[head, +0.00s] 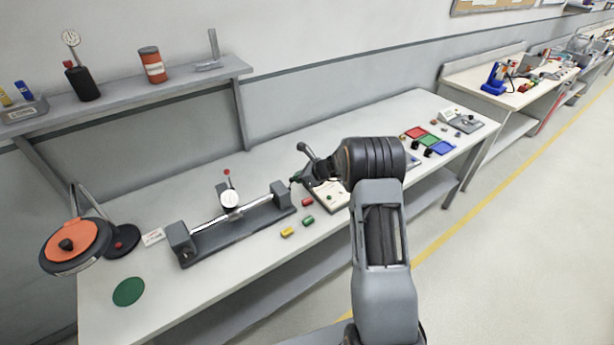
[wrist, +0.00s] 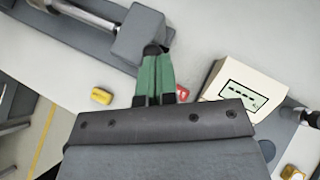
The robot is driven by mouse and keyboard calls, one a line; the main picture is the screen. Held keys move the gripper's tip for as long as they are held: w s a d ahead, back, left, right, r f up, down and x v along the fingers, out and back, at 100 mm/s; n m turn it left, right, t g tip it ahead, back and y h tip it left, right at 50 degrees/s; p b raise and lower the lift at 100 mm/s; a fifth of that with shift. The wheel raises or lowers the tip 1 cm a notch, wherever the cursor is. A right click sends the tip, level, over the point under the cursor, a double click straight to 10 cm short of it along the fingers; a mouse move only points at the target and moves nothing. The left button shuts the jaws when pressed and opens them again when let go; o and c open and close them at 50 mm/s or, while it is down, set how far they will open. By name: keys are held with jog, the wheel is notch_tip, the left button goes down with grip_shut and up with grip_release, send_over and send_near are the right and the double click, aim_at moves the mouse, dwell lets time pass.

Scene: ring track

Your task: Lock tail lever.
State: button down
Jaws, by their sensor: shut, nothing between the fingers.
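The bench fixture (head: 235,232) has two grey end blocks joined by a bright bar, with a dial gauge (head: 230,199) between them. Its right end block (head: 280,193) also shows at the top of the wrist view (wrist: 138,36). A small dark knob (wrist: 152,50) sits at that block's near edge, seemingly the tail lever's end; the rest of the lever is hidden. My gripper (wrist: 155,60) has green fingers, shut and empty, with the tips at or very near the knob. I cannot tell whether they touch. In the head view my arm mostly hides the gripper.
Yellow (head: 287,232), red (head: 307,202) and green (head: 308,221) blocks lie near the fixture's right end. A box with a label (wrist: 240,92) stands right of my fingers. A ball-ended lever (head: 306,150) rises beside my wrist.

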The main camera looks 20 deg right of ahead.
jog(key=shift+w+a+r+b, duration=0.15)
jog(key=shift+w+a+r, duration=0.1)
jog(key=shift+w, duration=0.35)
jog(key=shift+w+a+r+b, duration=0.15)
jog(key=shift+w+a, duration=0.05)
jog(key=shift+w, duration=0.4)
jog(key=shift+r+p, duration=0.5)
jog(key=shift+r, duration=0.3)
